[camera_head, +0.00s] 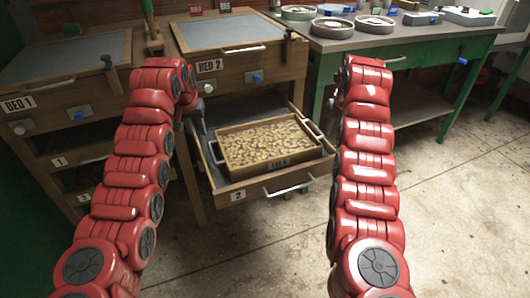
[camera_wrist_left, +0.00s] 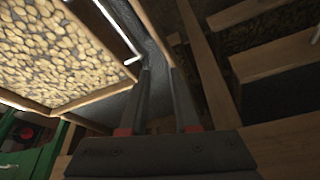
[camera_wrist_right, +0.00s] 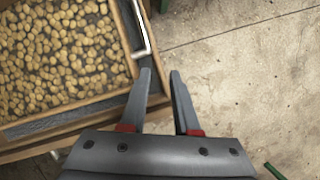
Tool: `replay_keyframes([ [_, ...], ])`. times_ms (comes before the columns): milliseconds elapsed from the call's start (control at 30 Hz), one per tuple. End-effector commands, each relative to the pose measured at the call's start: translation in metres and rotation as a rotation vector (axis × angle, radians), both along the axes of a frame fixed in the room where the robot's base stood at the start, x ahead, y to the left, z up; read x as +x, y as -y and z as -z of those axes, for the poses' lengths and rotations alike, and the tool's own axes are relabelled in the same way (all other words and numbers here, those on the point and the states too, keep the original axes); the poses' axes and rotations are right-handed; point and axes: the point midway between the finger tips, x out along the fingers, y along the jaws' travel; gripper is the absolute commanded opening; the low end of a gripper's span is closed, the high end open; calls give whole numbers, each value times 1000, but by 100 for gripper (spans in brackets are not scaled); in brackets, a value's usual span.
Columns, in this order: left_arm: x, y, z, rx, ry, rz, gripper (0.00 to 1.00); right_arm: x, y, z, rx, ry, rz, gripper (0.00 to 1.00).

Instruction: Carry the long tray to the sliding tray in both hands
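The long tray (camera_head: 300,159) is a wooden box full of pale beans, with metal handles at its left and right ends. It sits inside the pulled-out sliding tray (camera_head: 257,189), labelled 2, under BED 2. My left gripper (camera_head: 198,122) is at the tray's left side. In the left wrist view its fingers (camera_wrist_left: 160,72) are open and empty, with the left handle (camera_wrist_left: 124,34) just beside them. My right gripper is mostly hidden behind its arm in the head view. In the right wrist view its fingers (camera_wrist_right: 161,74) are open, just short of the right handle (camera_wrist_right: 142,28).
The wooden cabinet with BED 1 (camera_head: 70,60) and BED 2 (camera_head: 215,32) stands behind and left. A green-legged bench (camera_head: 400,38) with round dishes is at the back right. The concrete floor (camera_head: 450,200) at right is clear.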

Motion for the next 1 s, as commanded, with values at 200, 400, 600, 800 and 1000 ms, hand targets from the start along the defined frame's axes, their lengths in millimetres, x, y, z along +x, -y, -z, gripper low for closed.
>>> replay_keyframes([
  [200,-6,0,-21,0,8,0,30,0,0,0,0,0,0,30],
  [400,-23,-2,-66,1,9,-2,30,0,0,0,0,0,0,30],
  [600,-37,-2,-99,1,3,0,30,0,0,0,0,0,0,30],
  [800,-43,0,-111,0,1,1,30,0,0,-2,0,1,0,30],
  [1000,-43,0,-112,-1,0,0,30,-10,0,-26,0,3,0,30],
])
